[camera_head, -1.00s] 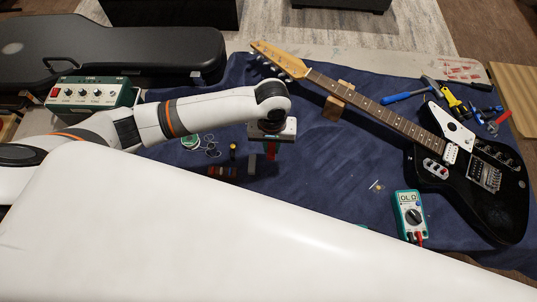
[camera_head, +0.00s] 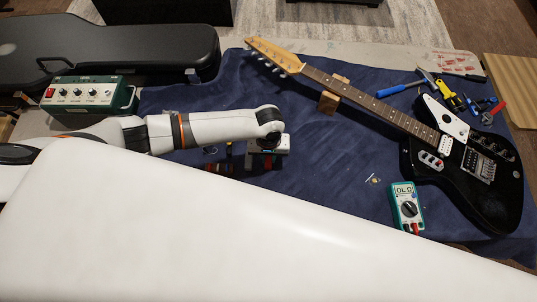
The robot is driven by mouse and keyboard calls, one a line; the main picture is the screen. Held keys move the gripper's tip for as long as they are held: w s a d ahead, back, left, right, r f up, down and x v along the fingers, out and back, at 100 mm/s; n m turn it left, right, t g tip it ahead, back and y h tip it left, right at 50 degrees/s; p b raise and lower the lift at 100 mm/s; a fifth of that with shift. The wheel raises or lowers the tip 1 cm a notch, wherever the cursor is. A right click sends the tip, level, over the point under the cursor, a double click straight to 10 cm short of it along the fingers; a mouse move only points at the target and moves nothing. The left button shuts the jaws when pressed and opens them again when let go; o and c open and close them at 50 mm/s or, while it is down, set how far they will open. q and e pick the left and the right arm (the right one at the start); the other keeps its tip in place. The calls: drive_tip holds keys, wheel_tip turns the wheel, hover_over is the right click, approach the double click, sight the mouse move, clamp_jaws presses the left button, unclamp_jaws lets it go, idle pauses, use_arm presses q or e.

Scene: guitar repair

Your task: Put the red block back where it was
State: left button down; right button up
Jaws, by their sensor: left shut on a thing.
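My left gripper (camera_head: 268,146) is low over the blue cloth (camera_head: 320,150), left of the guitar. In the earlier frame a red block showed between its fingers. Now the gripper's body hides the block and most of the fingers, and I take them as shut on it. I cannot tell whether the block touches the cloth. Several small dark and reddish pieces (camera_head: 220,168) lie just left of the gripper, partly hidden by a white shape in the foreground. My right gripper is not in view.
A black guitar (camera_head: 455,170) lies on the right, its neck on a wooden support (camera_head: 328,103). A multimeter (camera_head: 407,207) lies at front right; tools (camera_head: 460,100) lie behind. A green amplifier box (camera_head: 88,98) and black case (camera_head: 110,55) are left.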

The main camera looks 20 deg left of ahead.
use_arm(q)
drive_tip(key=shift+f, duration=0.15)
drive_tip(key=c, duration=1.3)
unclamp_jaws()
wheel_tip(320, 180, up, 12)
drive_tip(key=shift+w+r+b, duration=0.2)
drive_tip(key=shift+w+b, duration=0.05)
drive_tip(key=shift+b, duration=0.2)
